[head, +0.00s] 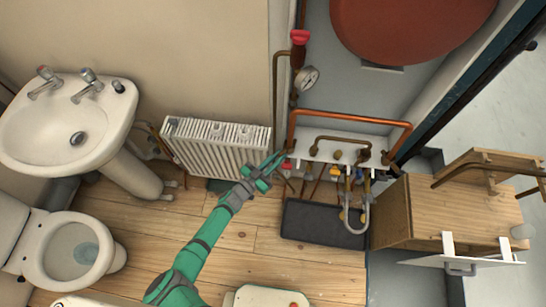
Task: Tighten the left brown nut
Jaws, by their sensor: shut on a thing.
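The left brown nut (288,164) is very small in the head view, at the left end of the white pipe board (325,150), below the left leg of the copper pipe. My gripper (282,160) reaches up from the lower left, and its green fingers are shut on this nut. The fingers hide part of the nut, so its exact turn and seating cannot be told. Another brown fitting (386,158) sits at the right end of the board.
A white radiator (215,145) stands close on the left of my gripper. A bent copper pipe (350,117) arches over the board. Valves and a grey hose (362,215) hang on the right. A dark mat (322,224) lies below. A wooden cabinet (390,215) stands at right.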

